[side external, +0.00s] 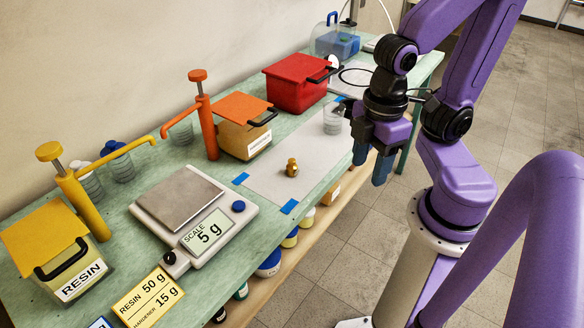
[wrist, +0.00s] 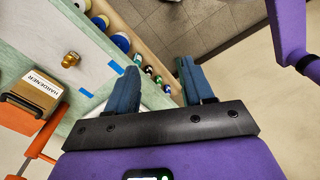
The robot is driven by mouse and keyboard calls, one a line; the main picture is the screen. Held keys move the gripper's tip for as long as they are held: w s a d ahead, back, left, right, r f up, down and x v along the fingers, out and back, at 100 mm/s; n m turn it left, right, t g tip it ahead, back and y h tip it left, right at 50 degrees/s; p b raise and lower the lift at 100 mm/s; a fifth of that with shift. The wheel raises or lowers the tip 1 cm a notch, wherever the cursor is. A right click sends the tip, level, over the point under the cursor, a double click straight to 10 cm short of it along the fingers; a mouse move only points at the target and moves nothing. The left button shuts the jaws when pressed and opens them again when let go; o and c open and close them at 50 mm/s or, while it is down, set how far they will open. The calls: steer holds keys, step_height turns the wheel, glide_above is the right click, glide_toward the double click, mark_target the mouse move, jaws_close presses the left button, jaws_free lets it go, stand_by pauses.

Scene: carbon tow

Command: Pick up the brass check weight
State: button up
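The brass check weight (side external: 292,167) stands upright on a pale sheet (side external: 265,188) taped to the green bench. It also shows at the upper left of the wrist view (wrist: 71,60). My gripper (side external: 371,160) hangs fingers down past the bench's front edge, to the right of the weight and apart from it. In the wrist view my two blue fingers (wrist: 159,88) stand wide apart with nothing between them.
A scale (side external: 195,213) reading 5 g stands left of the sheet. A red box (side external: 297,82) stands behind. A clear cup (side external: 333,120) is near my gripper. The sheet around the weight is clear.

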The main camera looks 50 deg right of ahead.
steer(key=w+a+f+n+h, duration=0.1)
steer(key=w+a+f+h, duration=0.1)
steer(key=w+h, duration=0.35)
steer(key=w+a+f+n+h, duration=0.1)
steer(key=w+a+f+h, duration=0.1)
steer(key=w, duration=0.6)
steer(key=n+h, duration=0.3)
steer(key=h, duration=0.4)
glide_toward(291, 161)
steer(key=shift+y, duration=0.25)
steer(key=x, duration=0.7)
steer(key=shift+w+d+r, duration=0.1)
steer(key=shift+w+r, duration=0.1)
steer(key=shift+r, duration=0.2)
steer(key=shift+s+f+x, duration=0.1)
steer(key=shift+x, duration=1.3)
steer(key=shift+s+f+x, duration=0.1)
steer(key=shift+f+x, duration=0.05)
steer(key=shift+x, duration=1.2)
jaws_close()
